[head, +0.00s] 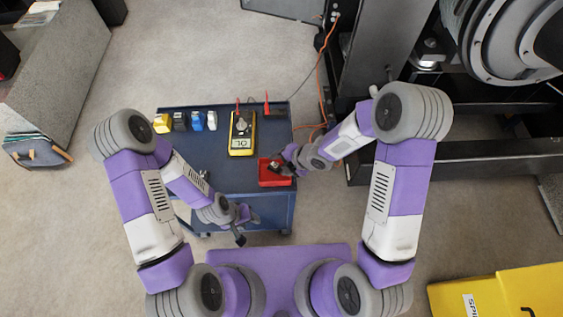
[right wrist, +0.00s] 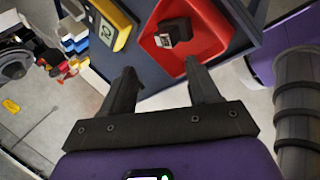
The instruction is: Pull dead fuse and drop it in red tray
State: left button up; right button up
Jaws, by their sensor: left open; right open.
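The red tray (head: 264,181) sits on the right part of a dark blue cart top in the head view. It also shows in the right wrist view (right wrist: 205,48), with a dark block (right wrist: 175,30) with a pale metallic end lying in it; this looks like a fuse. My right gripper (right wrist: 160,78) is open and empty, its fingertips just short of the tray in that view. In the head view my right gripper (head: 291,158) is at the tray's right side. My left gripper (head: 243,226) is open, low near the cart's front edge, apart from the tray.
A yellow multimeter (head: 242,133) lies on the cart left of the tray. Yellow (head: 162,123), dark (head: 179,121), blue (head: 197,121) and white (head: 211,120) pieces line the cart's back left. Black machinery (head: 385,45) and orange cables (head: 322,75) stand at the right.

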jog(key=p+v, duration=0.3)
jog(key=v, duration=0.5)
pick_arm(q)
notch_tip(320, 180, down, 5)
jog(key=b, duration=0.8)
jog(key=shift+f, duration=0.1)
pick_arm(e)
jog(key=s+d+f+m+g+h, duration=0.1)
jog(key=s+f+m, duration=0.5)
jog(key=f+m, duration=0.5)
jog(key=s+d+f+m+g+h, duration=0.1)
jog(key=s+f+m, duration=0.6)
jog(key=m, duration=1.2)
notch_tip(320, 180, down, 5)
jog(key=shift+d+r+g, duration=0.2)
jog(key=shift+d+g, duration=0.3)
jog(key=shift+d, duration=0.15)
jog(key=shift+s, duration=0.1)
pick_arm(q)
jog(key=shift+c, duration=0.4)
pick_arm(e)
jog(key=shift+c, duration=0.4)
